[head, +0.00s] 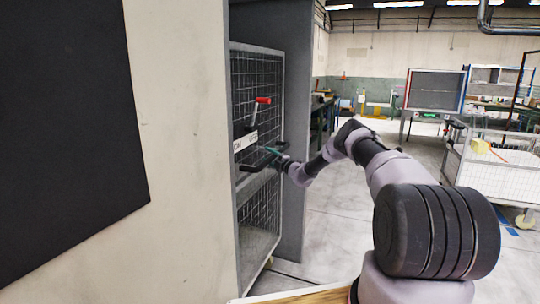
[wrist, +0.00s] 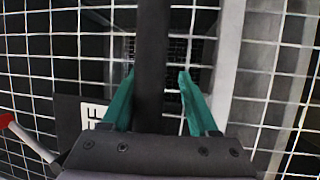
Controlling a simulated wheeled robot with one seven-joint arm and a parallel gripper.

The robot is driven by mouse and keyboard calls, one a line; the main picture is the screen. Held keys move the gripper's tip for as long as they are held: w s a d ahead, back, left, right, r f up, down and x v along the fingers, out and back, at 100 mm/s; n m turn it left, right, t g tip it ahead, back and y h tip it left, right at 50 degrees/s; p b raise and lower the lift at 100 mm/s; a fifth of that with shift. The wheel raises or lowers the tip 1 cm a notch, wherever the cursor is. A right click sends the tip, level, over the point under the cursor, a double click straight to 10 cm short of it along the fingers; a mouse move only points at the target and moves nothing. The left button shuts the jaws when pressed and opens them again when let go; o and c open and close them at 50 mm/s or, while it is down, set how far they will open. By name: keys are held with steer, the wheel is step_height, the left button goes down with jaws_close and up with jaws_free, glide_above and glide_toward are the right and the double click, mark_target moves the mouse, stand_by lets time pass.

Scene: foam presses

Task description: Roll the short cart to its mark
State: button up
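My gripper (head: 273,152) is at a black handle bar (head: 254,163) on the front of a tall grey wire-mesh cage (head: 257,88) in the head view. In the wrist view, the green fingers of my gripper (wrist: 157,82) stand on either side of a dark upright bar (wrist: 152,45). A gap shows between the bar and the right finger, so the fingers look open around it. A low mesh-sided cart (head: 497,180) on casters stands at the right of the head view. I cannot tell which of these is the short cart.
A red-ended lever (head: 262,100) juts from the cage, above the handle. A pale wall with a black panel (head: 65,130) fills the left. Blue floor marks (head: 507,222) lie near the right cart. Bare concrete floor (head: 335,220) lies between cage and cart.

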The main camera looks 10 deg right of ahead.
steer(key=shift+w+d+r, duration=0.1)
steer(key=shift+d+r, duration=0.15)
steer(key=shift+r, duration=0.05)
steer(key=v, duration=1)
steer(key=shift+s, duration=0.35)
steer(key=shift+d+f, duration=0.1)
steer(key=shift+d, duration=0.05)
